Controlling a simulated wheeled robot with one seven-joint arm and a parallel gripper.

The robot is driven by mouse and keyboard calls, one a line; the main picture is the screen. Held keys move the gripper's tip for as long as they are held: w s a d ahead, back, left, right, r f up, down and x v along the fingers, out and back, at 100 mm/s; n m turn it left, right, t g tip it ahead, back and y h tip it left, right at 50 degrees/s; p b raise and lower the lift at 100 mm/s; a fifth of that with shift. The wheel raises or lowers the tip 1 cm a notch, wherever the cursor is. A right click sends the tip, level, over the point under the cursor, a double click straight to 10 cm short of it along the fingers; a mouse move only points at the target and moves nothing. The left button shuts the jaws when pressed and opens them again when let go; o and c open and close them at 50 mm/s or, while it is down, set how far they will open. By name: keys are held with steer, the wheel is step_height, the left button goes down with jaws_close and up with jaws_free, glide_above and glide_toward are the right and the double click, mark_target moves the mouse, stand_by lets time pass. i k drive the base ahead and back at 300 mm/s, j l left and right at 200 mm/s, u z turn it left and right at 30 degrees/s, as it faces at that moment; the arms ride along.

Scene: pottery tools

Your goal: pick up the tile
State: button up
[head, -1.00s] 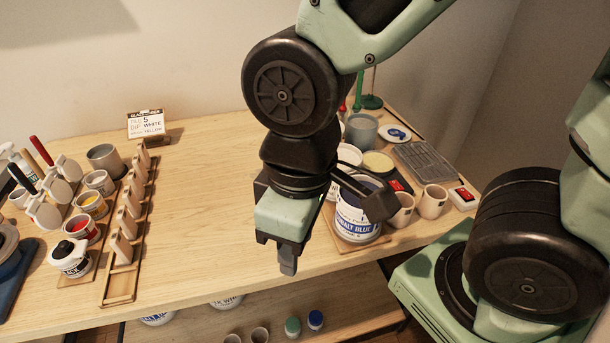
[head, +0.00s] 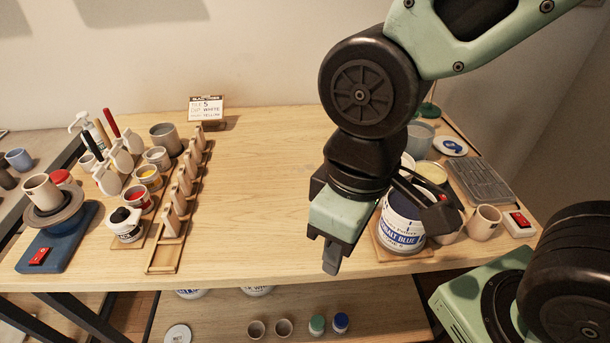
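Several small pale tan tiles stand upright in a row in a wooden rack (head: 163,262), left of the table's middle. A small sign (head: 207,107) behind the rack reads tile 5, dip white, with yellow below. My gripper (head: 331,262) points down near the table's front edge, well right of the rack and apart from the tiles. Its fingers are seen nearly in line, so the gap between them is hidden. No tile shows at the fingertips.
A cobalt blue bucket (head: 402,238) stands just right of my gripper, with cups (head: 484,223) beyond. Glaze jars (head: 125,224) and brushes crowd the rack's left side. A blue wheel with a red switch (head: 60,240) is at far left. The table's middle (head: 262,190) is clear.

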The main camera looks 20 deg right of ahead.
mark_target(178, 200)
steer(key=i+j+z, duration=0.25)
steer(key=j+z, duration=0.2)
steer(key=j, duration=1)
steer(key=j+z, duration=0.45)
steer(key=j, duration=1)
